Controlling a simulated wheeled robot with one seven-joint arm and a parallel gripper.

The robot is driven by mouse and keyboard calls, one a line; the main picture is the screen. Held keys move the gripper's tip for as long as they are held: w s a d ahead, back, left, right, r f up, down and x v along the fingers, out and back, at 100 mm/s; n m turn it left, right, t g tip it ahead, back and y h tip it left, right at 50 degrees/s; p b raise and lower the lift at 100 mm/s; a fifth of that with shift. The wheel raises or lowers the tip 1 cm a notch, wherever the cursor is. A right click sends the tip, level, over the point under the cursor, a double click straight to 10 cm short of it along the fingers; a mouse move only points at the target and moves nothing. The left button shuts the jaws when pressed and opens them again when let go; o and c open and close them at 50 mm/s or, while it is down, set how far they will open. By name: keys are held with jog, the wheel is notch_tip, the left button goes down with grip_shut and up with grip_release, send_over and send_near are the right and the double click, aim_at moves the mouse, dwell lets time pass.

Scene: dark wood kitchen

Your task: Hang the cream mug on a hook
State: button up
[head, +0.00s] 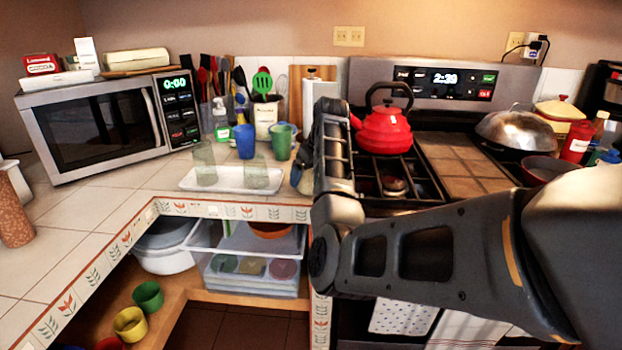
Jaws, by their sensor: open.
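My arm comes in from the right, bends near the picture's middle and rises in front of the counter's right end and the stove's left edge. I cannot make out my gripper; its fingers do not show apart from the arm. I see no mug that I can tell is the cream one, and I see no hook. A cream crock (265,118) at the back of the counter holds utensils and does not look like a mug.
A white tray (225,187) with clear glasses lies near the counter edge. Behind it stand a blue cup (244,141) and a green cup (281,142). A microwave (95,128) is at left. A red kettle (385,131) sits on the stove. Storage boxes (252,278) fill the shelf below.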

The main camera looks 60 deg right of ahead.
jog(key=shift+c, duration=0.2)
jog(key=c, duration=1)
jog(key=shift+c, duration=0.3)
jog(key=shift+r, duration=0.1)
jog(key=shift+r, duration=0.4)
notch_tip(320, 180, up, 4)
jog(key=shift+s+d+f+b, duration=0.15)
jog(key=shift+f+b, duration=0.1)
jog(key=shift+b, duration=0.05)
jog(key=s+d+r+p, duration=0.1)
jog(key=s+d+r, duration=0.2)
jog(key=s+r, duration=0.3)
jog(key=shift+s+r, duration=0.35)
jog(key=shift+s, duration=2.05)
